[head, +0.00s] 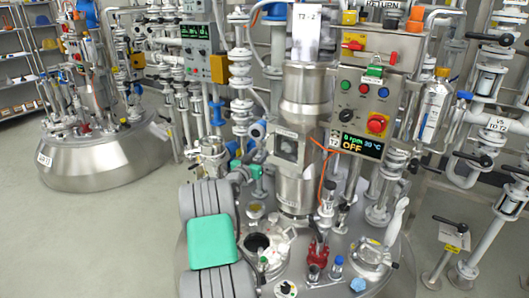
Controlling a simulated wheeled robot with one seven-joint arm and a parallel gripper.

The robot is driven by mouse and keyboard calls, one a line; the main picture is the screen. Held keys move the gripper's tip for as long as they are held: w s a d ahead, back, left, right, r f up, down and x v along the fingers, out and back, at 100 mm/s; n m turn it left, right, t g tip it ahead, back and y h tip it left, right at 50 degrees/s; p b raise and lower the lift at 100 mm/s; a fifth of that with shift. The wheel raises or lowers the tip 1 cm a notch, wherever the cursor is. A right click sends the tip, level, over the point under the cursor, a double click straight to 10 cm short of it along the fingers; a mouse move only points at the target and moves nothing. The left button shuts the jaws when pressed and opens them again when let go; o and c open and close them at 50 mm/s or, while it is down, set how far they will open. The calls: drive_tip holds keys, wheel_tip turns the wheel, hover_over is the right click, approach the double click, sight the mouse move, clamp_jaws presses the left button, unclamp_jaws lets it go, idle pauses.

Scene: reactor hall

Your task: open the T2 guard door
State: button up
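The T2 vessel stands in the middle of the head view, with a steel drive column rising from its lid. A boxy steel housing with a dark square window (286,148) sits on this column and looks like the guard door, closed as far as I can tell. A small T2 tag (334,141) is to its right. My grey arm with a green pad comes up from the bottom. My gripper (246,170) seems to be the small teal-tipped part left of the column, apart from the window. Its fingers are too small to judge.
The control panel (365,115) right of the column has a red emergency stop (377,124) and a display reading 0 rpm, 39 °C, OFF. Lid fittings include an open port (258,244) and a red valve (317,255). Pipes crowd the right. Floor is clear at left.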

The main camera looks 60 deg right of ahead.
sight(265, 146)
drive_tip(key=d, duration=0.5)
drive_tip(key=shift+w+d, duration=0.1)
drive_tip(key=shift+d, duration=0.2)
clamp_jaws()
idle(1.0)
